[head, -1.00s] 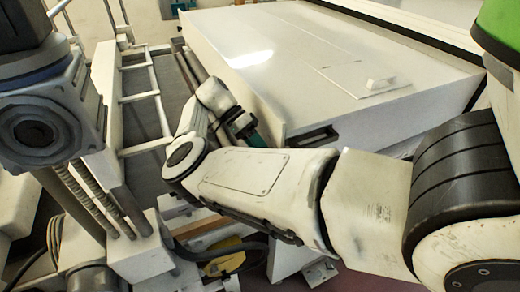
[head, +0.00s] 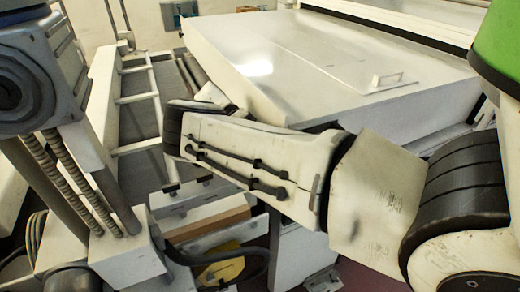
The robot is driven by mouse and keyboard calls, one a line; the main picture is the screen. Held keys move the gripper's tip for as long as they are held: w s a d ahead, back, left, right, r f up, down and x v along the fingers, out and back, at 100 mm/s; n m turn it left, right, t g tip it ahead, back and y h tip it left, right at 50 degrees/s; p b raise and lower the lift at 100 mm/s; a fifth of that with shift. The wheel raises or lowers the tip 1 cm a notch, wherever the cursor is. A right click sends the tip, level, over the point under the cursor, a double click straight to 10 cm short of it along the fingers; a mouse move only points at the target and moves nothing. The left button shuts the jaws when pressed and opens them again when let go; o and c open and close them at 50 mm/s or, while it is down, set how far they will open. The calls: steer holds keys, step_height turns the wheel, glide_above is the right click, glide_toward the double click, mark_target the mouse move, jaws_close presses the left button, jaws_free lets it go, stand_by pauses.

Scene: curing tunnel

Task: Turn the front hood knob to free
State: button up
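The white hood (head: 330,58) of the tunnel fills the upper middle of the head view, with a lid panel and a small handle (head: 387,79) on its top. I cannot make out the front hood knob; my arm covers part of the hood's near side. My arm reaches from the right to the hood's left front corner. My gripper is hidden behind my own forearm, so its fingers do not show.
A white ladder-like frame (head: 137,110) runs along the left of the hood. A grey machine with ribbed hoses (head: 78,180) stands at the far left. White boxes, a yellow part (head: 222,265) and a dark cable lie below my arm.

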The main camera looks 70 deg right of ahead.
steer(key=shift+f, duration=0.1)
stand_by(0.3)
steer(key=o, duration=1.1)
steer(key=shift+c, duration=0.2)
